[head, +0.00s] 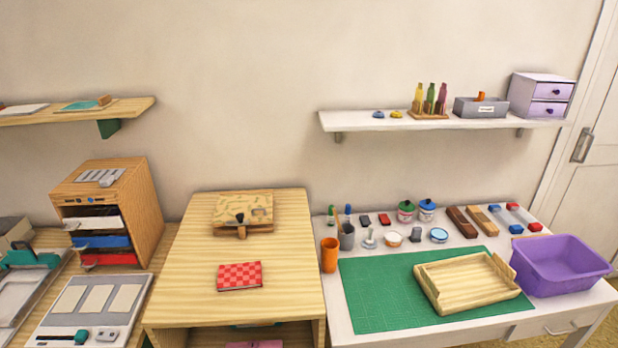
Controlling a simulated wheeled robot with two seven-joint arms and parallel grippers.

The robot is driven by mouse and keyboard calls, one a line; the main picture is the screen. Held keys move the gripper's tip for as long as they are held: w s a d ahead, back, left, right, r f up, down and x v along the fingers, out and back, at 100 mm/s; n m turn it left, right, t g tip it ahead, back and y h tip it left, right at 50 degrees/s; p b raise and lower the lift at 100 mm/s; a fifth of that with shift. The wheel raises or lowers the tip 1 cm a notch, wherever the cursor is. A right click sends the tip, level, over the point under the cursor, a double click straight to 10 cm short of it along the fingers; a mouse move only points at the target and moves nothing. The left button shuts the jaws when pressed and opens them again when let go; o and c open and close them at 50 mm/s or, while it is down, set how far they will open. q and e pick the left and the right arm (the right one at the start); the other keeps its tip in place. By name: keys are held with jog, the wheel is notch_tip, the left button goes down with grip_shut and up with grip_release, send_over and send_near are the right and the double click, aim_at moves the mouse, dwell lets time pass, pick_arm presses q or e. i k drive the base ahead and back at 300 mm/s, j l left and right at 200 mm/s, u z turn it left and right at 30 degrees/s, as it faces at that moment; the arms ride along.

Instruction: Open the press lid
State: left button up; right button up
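A flat wooden press (243,211) sits at the back of the light wooden cabinet top in the middle of the head view. Its patterned top board, the lid, lies down flat over the base. A black knob shows at the lid's front edge, with a small wooden tab below it. The inside of the press is hidden. Neither of my grippers shows in the head view.
A red checkered booklet (240,276) lies on the cabinet top (185,290) in front of the press; the wood around both is bare. A wooden drawer unit (148,205) stands left. On the white table right are a green mat (375,305), wooden tray (440,295) and purple bin (560,270).

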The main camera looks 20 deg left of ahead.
aim_at(258, 209)
jog(key=u, duration=1.2)
